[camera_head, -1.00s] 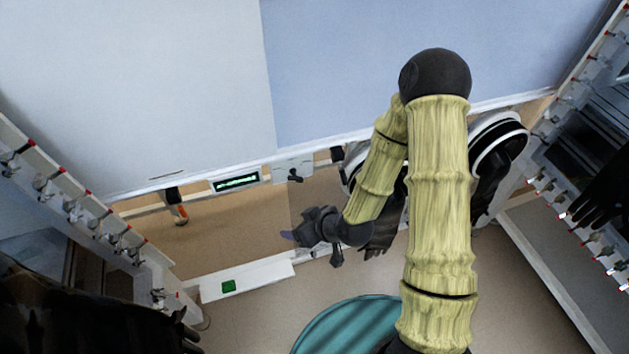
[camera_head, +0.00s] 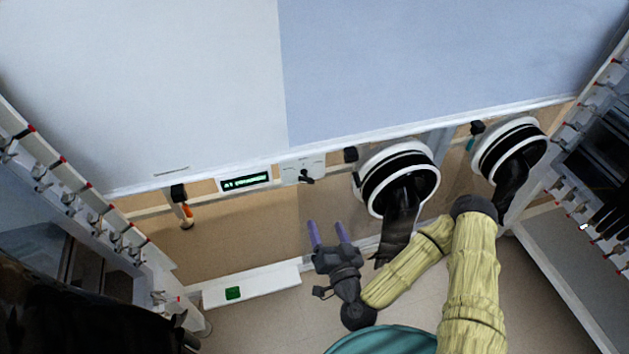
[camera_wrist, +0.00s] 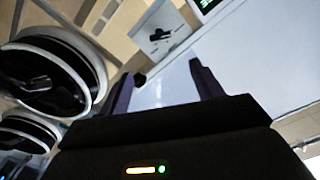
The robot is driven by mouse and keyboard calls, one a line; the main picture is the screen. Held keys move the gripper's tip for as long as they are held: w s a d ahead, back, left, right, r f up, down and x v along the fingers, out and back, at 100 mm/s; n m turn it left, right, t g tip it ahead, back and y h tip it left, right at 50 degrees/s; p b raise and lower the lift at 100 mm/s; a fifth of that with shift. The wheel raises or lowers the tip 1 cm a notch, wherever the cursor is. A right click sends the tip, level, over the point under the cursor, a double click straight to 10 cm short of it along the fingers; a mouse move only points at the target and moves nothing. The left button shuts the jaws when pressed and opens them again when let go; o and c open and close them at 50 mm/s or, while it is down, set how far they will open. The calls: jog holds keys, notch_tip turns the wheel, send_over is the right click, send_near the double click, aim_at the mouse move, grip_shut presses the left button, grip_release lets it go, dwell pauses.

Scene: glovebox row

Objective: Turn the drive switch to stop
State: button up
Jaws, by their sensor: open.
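The drive switch looks to be the black handle (camera_head: 306,177) on a small pale plate (camera_head: 290,172) below the hood's front edge. In the wrist view the black handle (camera_wrist: 160,34) shows on its plate (camera_wrist: 150,42), beyond and left of the fingers. Any lettering on the plate is too small to read. My gripper (camera_head: 328,232) has two purple fingers spread apart with nothing between them. It is below and a little right of the switch in the head view, apart from it. In the wrist view my gripper (camera_wrist: 160,85) is also open and empty.
A lit green display (camera_head: 245,181) is left of the switch. Two round glove ports (camera_head: 425,160) with black hanging gloves (camera_head: 400,228) are to the right. An orange-handled item (camera_head: 187,212) hangs at the left. A white strip with a green square (camera_head: 232,293) is lower left.

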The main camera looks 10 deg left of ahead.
jog(key=shift+f, duration=0.1)
dwell(0.3)
jog(key=b+x, duration=0.8)
jog(key=b, duration=0.4)
dwell(0.8)
jog(key=shift+f+b, duration=0.1)
jog(key=shift+b, duration=0.45)
jog(key=b, duration=0.3)
jog(key=shift+w+a+b, duration=0.2)
jog(key=shift+b, duration=0.2)
